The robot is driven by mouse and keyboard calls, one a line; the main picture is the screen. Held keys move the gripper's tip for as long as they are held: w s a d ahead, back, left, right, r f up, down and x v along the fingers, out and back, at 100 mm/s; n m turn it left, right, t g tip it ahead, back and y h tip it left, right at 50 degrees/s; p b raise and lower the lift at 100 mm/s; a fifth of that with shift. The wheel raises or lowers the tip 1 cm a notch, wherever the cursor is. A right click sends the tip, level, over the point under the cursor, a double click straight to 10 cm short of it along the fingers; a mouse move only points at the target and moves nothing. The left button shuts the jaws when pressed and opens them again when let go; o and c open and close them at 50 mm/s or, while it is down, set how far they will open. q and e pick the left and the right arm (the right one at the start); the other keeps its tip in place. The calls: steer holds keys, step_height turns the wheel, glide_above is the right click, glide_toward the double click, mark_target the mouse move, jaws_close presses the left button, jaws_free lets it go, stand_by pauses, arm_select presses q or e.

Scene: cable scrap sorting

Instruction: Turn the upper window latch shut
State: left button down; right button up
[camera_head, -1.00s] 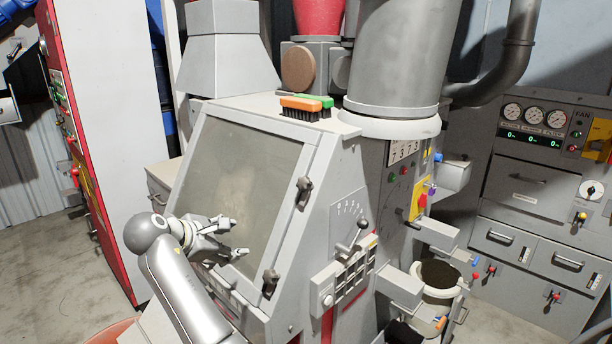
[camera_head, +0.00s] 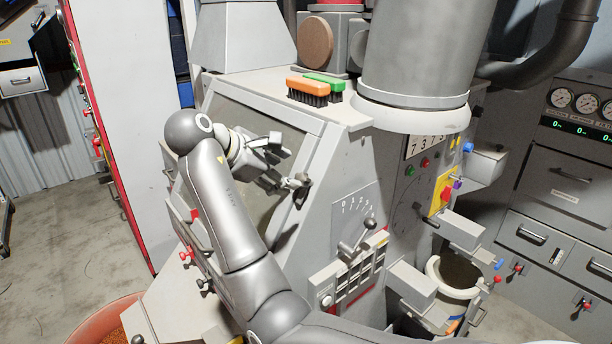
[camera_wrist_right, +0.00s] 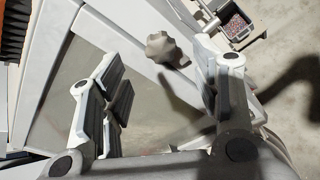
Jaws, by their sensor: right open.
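The upper window latch (camera_head: 301,190) is a dark knobbed handle on the right frame of the sloped window (camera_head: 285,130). In the right wrist view the latch (camera_wrist_right: 165,48) shows in the gap between the fingers, near the tips, with no finger seen touching it. My right gripper (camera_head: 284,160) is open, over the window just left of the latch; its fingers also show in the wrist view (camera_wrist_right: 160,68). The lower latch is hidden behind my right arm. My left gripper is not in view.
An orange brush (camera_head: 306,87) and a green brush (camera_head: 326,82) lie on the machine top above the window. A lever (camera_head: 370,228) and a button panel (camera_head: 350,280) are on the machine's right side. An orange-rimmed tub (camera_head: 85,320) stands at lower left.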

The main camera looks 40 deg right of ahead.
mark_target(300, 179)
steer(key=x, duration=0.4)
steer(key=shift+d+f+p, duration=0.1)
steer(key=shift+d+p, duration=0.1)
steer(key=shift+p, duration=0.2)
steer(key=p+x, duration=0.1)
steer(key=x, duration=0.2)
steer(key=shift+d+f, duration=0.1)
steer(key=shift+d, duration=0.2)
steer(key=shift+f, duration=0.15)
steer(key=shift+a, duration=0.1)
steer(key=shift+w, duration=0.1)
steer(key=shift+c, duration=0.9)
steer(key=c, duration=0.9)
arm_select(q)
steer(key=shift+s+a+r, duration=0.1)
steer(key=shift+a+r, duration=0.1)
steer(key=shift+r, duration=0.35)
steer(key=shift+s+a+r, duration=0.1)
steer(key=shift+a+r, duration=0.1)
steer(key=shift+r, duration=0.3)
arm_select(e)
steer(key=shift+o, duration=0.2)
